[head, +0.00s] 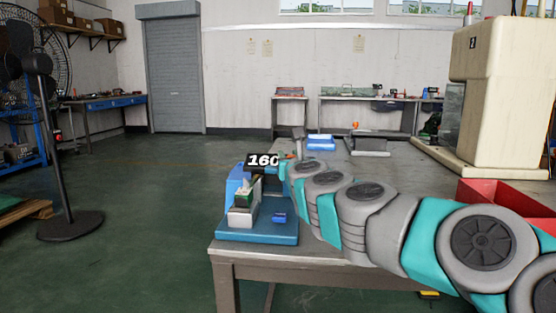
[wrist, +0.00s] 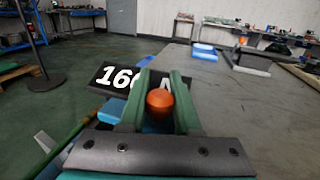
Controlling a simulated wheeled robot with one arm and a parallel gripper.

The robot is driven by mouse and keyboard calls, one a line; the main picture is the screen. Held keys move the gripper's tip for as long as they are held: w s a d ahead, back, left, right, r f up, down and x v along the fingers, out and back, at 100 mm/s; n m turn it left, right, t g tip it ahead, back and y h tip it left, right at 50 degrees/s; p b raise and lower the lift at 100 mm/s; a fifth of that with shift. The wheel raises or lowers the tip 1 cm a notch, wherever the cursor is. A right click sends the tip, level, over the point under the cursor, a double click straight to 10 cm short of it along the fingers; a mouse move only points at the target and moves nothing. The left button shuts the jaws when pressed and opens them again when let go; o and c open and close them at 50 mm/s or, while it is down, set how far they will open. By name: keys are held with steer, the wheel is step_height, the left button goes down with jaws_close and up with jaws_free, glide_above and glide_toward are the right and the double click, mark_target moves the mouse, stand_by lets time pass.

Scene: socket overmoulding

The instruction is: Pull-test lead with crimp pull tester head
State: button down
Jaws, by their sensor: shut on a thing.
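The crimp pull tester stands on the left end of the table, with a blue base (head: 262,232), a grey block (head: 242,216) and a black display (head: 262,160) reading 160. The display also shows in the wrist view (wrist: 117,77), partly hidden by a finger. My gripper (wrist: 159,100) is at the tester, its two green fingers shut on an orange round knob (wrist: 160,103). In the head view the fingers are mostly hidden by my arm. A green and white piece (head: 243,195) sits above the grey block. I cannot clearly make out the lead.
A small blue block (head: 279,217) is on the tester base. Farther back on the table are a blue-and-white item (head: 320,142) and a grey fixture (head: 370,145). A red bin (head: 508,195) and a large cream machine (head: 505,85) stand at right. A fan (head: 50,150) stands at left.

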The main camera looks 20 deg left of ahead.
steer(key=shift+w+d, duration=0.1)
steer(key=c, duration=0.6)
jaws_free()
steer(key=shift+d, duration=0.15)
steer(key=shift+v, duration=3.9)
